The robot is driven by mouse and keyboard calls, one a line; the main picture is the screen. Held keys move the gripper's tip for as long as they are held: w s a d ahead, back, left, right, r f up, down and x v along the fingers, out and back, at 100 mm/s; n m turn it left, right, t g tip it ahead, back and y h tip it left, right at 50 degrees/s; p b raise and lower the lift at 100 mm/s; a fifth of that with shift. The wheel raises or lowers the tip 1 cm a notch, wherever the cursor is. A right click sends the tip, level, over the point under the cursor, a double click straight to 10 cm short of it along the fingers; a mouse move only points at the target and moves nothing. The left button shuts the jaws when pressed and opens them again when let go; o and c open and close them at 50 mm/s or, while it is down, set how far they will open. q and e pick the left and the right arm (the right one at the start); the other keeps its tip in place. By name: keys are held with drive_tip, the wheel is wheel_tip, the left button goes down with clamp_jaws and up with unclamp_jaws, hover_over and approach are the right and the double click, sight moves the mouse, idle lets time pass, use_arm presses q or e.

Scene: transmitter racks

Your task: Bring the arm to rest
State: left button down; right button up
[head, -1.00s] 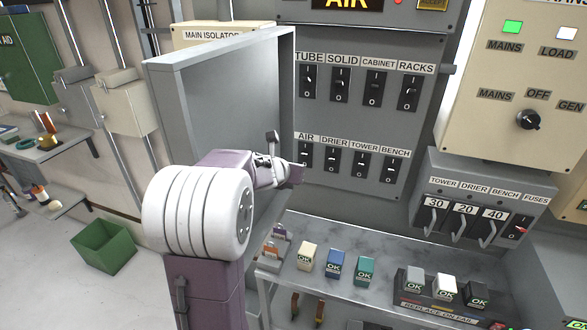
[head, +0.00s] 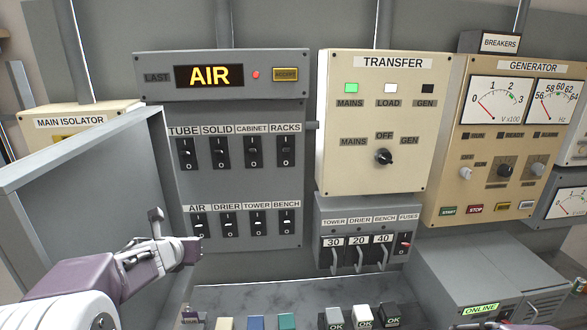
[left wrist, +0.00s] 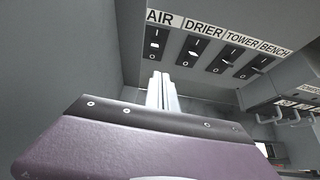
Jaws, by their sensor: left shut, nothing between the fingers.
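My left gripper (head: 192,250) comes in from the lower left in the head view. It is shut and empty, just below the AIR switch (head: 199,224) in the lower row of the grey switch panel (head: 240,185). In the left wrist view my shut fingers (left wrist: 162,88) point towards the panel, below the AIR switch (left wrist: 155,46). I cannot tell whether the fingertips touch the panel.
An open grey cabinet door (head: 85,190) stands left of the panel, close to my left arm. A grey bench (head: 290,292) with several small blocks lies below. The transfer box (head: 370,115), fuse box (head: 330,215) and generator panel (head: 500,140) are to the right.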

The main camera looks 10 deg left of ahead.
use_arm(q)
drive_tip(key=d+f+h, duration=0.2)
drive_tip(key=d+f, duration=0.1)
drive_tip(key=d, duration=0.7)
drive_tip(key=s+d+f+n+g, duration=0.3)
drive_tip(key=s+d+f+n, duration=0.15)
drive_tip(key=f+n, duration=0.4)
drive_tip(key=s+d+f+n+g, duration=0.1)
drive_tip(key=s+f+n+g, duration=0.2)
drive_tip(key=s+n, duration=0.5)
drive_tip(key=s+d+f+n+g, duration=0.1)
drive_tip(key=s+f+n+g, duration=0.3)
drive_tip(key=n, duration=1.2)
drive_tip(key=s, duration=0.4)
drive_tip(key=shift+s+f, duration=0.3)
drive_tip(key=shift+s, duration=0.05)
drive_tip(key=c, duration=2.1)
unclamp_jaws()
drive_tip(key=shift+d+n, duration=0.15)
drive_tip(key=shift+n, duration=0.7)
drive_tip(key=shift+c, duration=0.2)
drive_tip(key=o, duration=0.3)
